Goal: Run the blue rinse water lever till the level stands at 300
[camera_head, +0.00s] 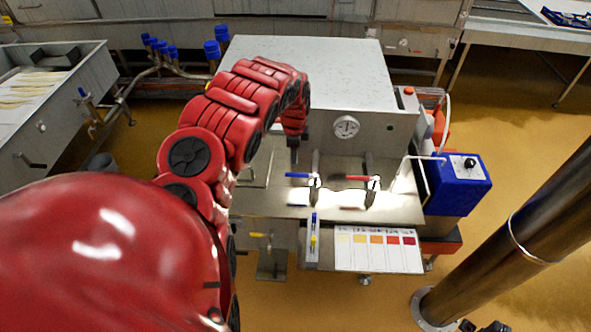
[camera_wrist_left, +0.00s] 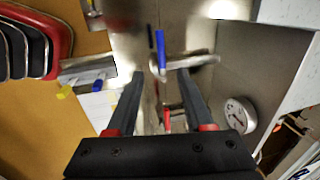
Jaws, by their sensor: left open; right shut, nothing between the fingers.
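The blue lever (camera_head: 298,175) sticks out to the left from a tap over the steel basin (camera_head: 270,206). It also shows in the left wrist view (camera_wrist_left: 160,48), in line with the gap between my left fingertips. My left gripper (camera_wrist_left: 158,78) is open and empty. In the head view only a dark finger (camera_head: 293,152) of it shows, just above the blue lever; contact cannot be told. My right gripper (camera_head: 482,326) shows only as small dark tips at the bottom right edge, shut and away from the basin. No level mark at 300 can be read.
A red lever (camera_head: 356,177) sits right of the blue one. A round dial (camera_head: 346,127) is on the wall behind, unreadable. A colour chart (camera_head: 380,252) hangs in front, a blue box (camera_head: 458,183) stands at right. A thick steel pole (camera_head: 510,246) crosses the lower right.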

